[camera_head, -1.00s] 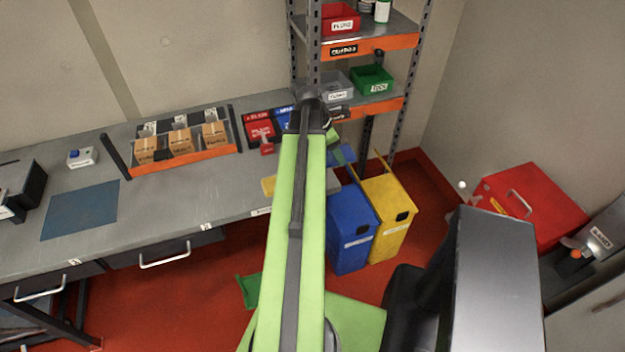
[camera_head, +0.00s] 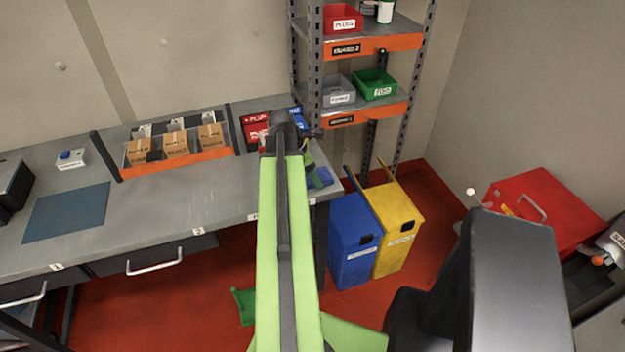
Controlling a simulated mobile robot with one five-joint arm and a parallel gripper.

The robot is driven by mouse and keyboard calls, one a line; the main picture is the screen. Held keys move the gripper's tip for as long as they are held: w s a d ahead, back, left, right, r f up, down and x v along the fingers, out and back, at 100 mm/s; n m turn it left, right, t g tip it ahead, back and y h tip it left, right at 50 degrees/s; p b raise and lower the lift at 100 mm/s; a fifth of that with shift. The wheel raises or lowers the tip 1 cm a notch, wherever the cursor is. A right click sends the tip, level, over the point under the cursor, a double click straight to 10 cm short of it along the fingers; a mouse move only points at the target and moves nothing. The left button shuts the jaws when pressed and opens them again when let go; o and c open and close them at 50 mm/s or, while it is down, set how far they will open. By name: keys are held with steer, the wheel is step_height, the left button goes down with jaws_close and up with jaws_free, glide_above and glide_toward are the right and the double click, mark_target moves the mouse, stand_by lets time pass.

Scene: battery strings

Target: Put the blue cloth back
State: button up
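My green arm reaches away from me over the right end of the bench. My gripper (camera_head: 311,160) is at its far end, mostly hidden behind the wrist, and its fingers do not show clearly. A small blue piece, which looks like the blue cloth (camera_head: 320,178), shows just below and right of the wrist, over the bench's right corner. It has shifted together with the wrist, so it appears held. Whether it touches the bench top cannot be told.
The grey bench (camera_head: 150,215) carries an orange-fronted rack (camera_head: 178,165) of boxes, red bins (camera_head: 254,132) and a blue mat (camera_head: 65,212). A shelf unit (camera_head: 365,112) stands behind. Blue (camera_head: 352,240) and yellow (camera_head: 398,230) bins stand right of the bench. A green dustpan-like thing (camera_head: 244,305) lies on the floor.

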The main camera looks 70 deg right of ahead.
steer(key=shift+f, duration=0.15)
steer(key=o, duration=1.2)
steer(key=p+v, duration=1.1)
steer(key=v, duration=0.1)
steer(key=shift+r, duration=0.25)
